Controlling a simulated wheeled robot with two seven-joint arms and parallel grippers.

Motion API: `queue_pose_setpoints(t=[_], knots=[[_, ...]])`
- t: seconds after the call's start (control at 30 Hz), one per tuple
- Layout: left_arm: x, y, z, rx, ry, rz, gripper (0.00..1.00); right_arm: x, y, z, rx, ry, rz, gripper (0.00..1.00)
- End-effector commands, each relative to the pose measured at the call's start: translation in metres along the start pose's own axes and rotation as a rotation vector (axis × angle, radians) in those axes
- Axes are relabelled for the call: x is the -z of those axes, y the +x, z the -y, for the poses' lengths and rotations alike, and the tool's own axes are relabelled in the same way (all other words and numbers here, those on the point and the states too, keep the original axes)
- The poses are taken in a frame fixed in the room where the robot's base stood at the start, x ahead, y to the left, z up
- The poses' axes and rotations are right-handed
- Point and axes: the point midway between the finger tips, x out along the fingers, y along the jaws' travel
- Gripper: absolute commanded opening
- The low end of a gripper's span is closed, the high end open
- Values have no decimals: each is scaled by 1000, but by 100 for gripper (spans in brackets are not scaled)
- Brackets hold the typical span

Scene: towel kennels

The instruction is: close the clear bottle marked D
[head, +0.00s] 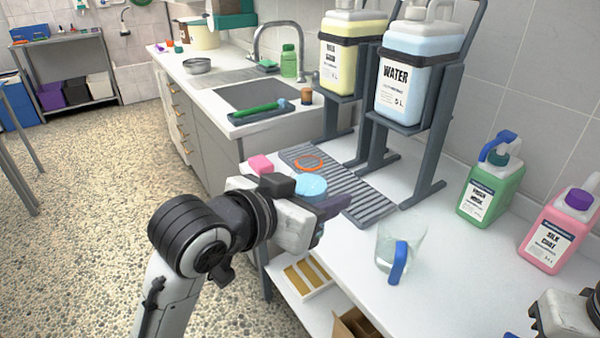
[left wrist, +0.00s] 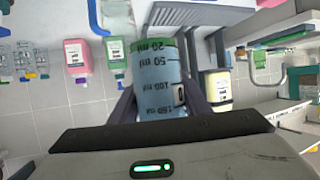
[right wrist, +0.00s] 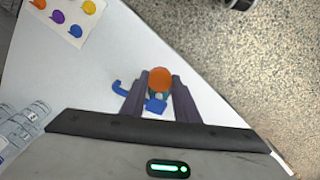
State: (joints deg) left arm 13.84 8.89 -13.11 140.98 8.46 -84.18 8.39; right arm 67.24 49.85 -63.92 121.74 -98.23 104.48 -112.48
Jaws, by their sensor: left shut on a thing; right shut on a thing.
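My left gripper (left wrist: 158,100) is shut on a clear bottle (left wrist: 158,75) of light blue liquid with ml marks. A small dark tag is on its side; I cannot read a letter. In the head view the bottle's round light blue top (head: 312,186) shows above my left gripper (head: 318,205), over the counter's front edge. No separate cap shows on that top. In the right wrist view my right gripper (right wrist: 159,92) is shut on a small orange round piece (right wrist: 160,78). A blue piece (right wrist: 155,105) shows close by it. The right fingers are outside the head view.
A clear jug with a blue handle (head: 399,263) stands on the counter (head: 350,290). Water (head: 405,85) and yellow (head: 345,60) containers stand on frames. Green (head: 490,190) and pink (head: 560,230) bottles stand right.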

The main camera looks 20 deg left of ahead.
Motion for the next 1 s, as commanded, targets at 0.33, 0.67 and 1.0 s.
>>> queue_pose_setpoints(t=[0.33, 0.67, 1.0], knots=[[-28, 29, -56, -248, 106, 2, 2, 0, 0, 0, 0, 0, 0, 8], [-43, 44, -88, -388, 161, -1, 2, 0, 0, 0, 0, 0, 0, 8], [-44, 45, -90, -401, 166, -1, 2, 0, 0, 0, 0, 0, 0, 8]])
